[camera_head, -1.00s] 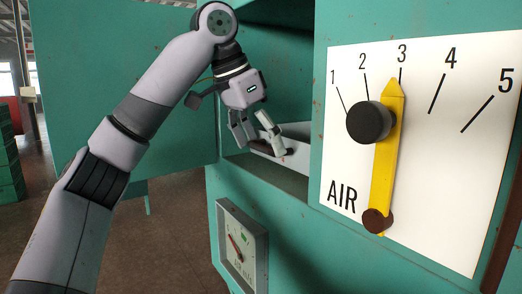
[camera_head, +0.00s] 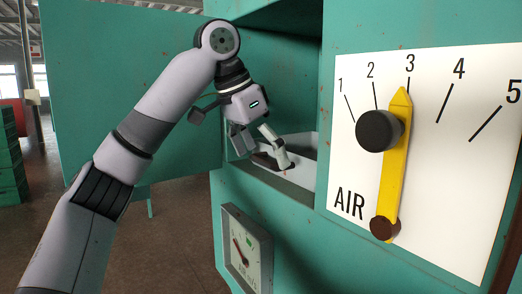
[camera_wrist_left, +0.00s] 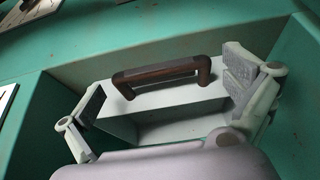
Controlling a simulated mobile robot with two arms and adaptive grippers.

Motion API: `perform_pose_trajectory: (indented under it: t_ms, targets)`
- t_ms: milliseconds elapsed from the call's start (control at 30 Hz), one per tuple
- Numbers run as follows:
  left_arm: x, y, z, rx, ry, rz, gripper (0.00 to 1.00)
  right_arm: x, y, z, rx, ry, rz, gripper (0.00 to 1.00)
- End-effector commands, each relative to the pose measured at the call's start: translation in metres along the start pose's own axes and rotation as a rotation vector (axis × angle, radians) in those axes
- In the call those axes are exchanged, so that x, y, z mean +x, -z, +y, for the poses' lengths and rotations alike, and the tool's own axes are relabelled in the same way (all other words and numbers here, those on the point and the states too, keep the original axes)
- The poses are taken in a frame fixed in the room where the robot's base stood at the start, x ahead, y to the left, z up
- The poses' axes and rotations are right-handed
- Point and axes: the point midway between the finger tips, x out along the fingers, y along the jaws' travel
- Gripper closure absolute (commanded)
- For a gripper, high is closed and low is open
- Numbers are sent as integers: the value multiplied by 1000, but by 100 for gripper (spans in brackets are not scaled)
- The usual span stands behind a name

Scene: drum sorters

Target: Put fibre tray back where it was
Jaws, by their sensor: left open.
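The fibre tray (camera_head: 303,174) is a pale tray with a dark brown bar handle (camera_head: 264,160). It sits in the open compartment of the green cabinet, just behind the front ledge. The left wrist view shows the tray (camera_wrist_left: 165,99) and its handle (camera_wrist_left: 160,72) too. My left gripper (camera_head: 262,150) is open at the handle. In the left wrist view its fingers (camera_wrist_left: 164,90) stand wide apart, one near each end of the handle, with gaps on both sides. The gripper body hides the tray's near part there. My right gripper does not show.
The green cabinet door (camera_head: 125,95) stands open at left, behind my arm. Right of the compartment is a white AIR panel (camera_head: 460,170) with a yellow pointer (camera_head: 397,150) near 3. A gauge (camera_head: 245,248) is below the compartment. Compartment walls are close around the gripper.

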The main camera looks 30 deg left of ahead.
Motion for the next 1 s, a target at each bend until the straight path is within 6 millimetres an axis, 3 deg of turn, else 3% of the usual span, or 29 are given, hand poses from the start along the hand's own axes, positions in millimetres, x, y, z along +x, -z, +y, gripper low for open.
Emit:
perform_pose_trajectory:
  t_ms: [167,800,1000]
  targets:
    - [-10,1,0,1,2,3,0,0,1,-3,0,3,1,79]
    - [-98,0,0,0,4,4,0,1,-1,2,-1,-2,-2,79]
    - [-115,1,1,2,2,1,0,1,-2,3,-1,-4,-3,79]
